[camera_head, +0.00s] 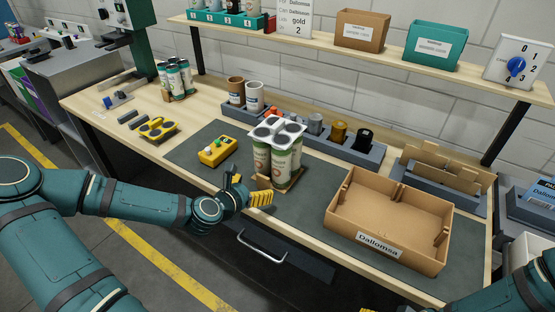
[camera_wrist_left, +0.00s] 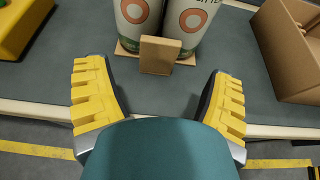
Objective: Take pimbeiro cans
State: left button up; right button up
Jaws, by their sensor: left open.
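A pack of cans (camera_head: 272,160) with pale labels, green bases and a white carrier with dark discs on top stands upright on a small cardboard base on the grey mat. In the left wrist view, the lower parts of two cans (camera_wrist_left: 188,22) show behind an upright cardboard tab (camera_wrist_left: 159,55). My left gripper (camera_head: 248,190) is open and empty at the table's front edge, just in front of the pack. In the left wrist view its yellow fingers (camera_wrist_left: 160,88) are spread either side of the tab, apart from it. Only a yellow sliver of my right gripper (camera_head: 368,310) shows.
An open cardboard box labelled Dallomsa (camera_head: 378,245) stands right of the pack. A yellow button box (camera_head: 217,151) lies to the left. A grey holder (camera_head: 335,148) with cups runs behind. More cans (camera_head: 175,80) stand at the back left. The mat between the pack and button box is clear.

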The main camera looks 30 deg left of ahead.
aim_at(262, 181)
pick_arm(q)
jog(key=x, duration=0.2)
jog(key=b+x, duration=0.1)
jog(key=x, duration=0.1)
jog(key=shift+w+r, duration=0.1)
jog(key=shift+w, duration=0.35)
jog(key=c, duration=1.3)
